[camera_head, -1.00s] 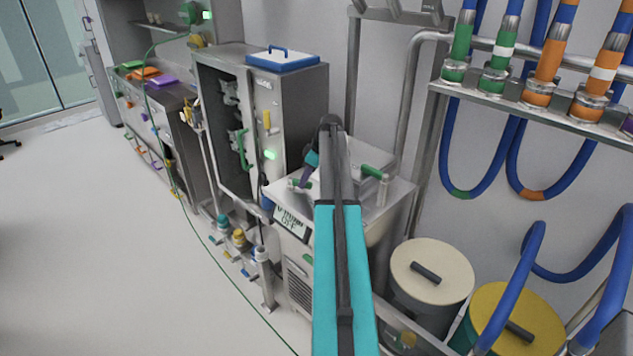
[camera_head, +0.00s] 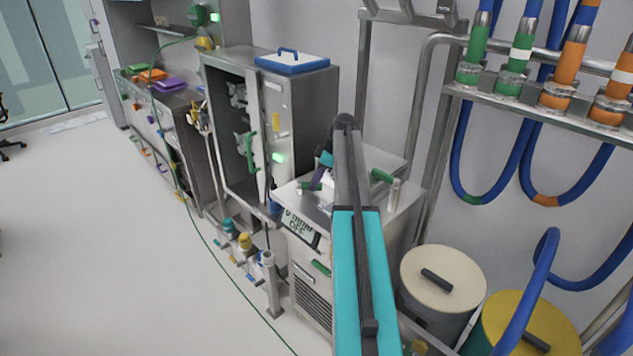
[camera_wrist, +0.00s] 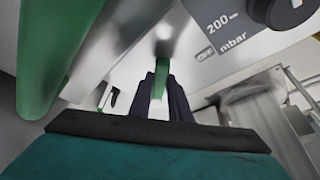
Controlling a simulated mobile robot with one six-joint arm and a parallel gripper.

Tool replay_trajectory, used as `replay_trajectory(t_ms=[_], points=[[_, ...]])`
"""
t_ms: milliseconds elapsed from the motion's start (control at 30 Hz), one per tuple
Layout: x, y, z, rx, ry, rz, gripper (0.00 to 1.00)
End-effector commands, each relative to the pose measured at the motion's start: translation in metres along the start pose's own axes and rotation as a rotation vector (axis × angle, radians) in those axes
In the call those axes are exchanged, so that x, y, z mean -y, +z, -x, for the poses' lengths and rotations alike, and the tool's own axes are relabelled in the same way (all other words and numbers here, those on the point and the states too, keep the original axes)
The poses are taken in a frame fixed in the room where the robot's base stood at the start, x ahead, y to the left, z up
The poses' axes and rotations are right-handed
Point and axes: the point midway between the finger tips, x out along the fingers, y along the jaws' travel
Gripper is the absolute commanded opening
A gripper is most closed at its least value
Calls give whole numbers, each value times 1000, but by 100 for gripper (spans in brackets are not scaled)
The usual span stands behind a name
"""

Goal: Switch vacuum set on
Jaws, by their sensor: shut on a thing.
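My gripper (camera_wrist: 160,85), with dark fingers, is shut on a narrow green handle (camera_wrist: 159,78) below the panel edge. In the head view my gripper (camera_head: 322,172) is over the top of the unit, partly hidden by my arm. A larger green bar (camera_wrist: 45,50) is close by at left.
Cream (camera_head: 460,270) and yellow-lidded (camera_head: 520,312) drums stand at right. Blue hoses (camera_head: 463,160) hang on the wall.

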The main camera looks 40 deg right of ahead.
Motion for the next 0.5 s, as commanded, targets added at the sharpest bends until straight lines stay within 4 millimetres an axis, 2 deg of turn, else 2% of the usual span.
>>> replay_trajectory(t_ms=[133,167,233,500], points=[[-2,2,2,10,7,-3,0],[-2,2,1,10,7,-3,22],[-2,1,1,10,6,-1,34],[0,-3,-1,6,1,3,36]])
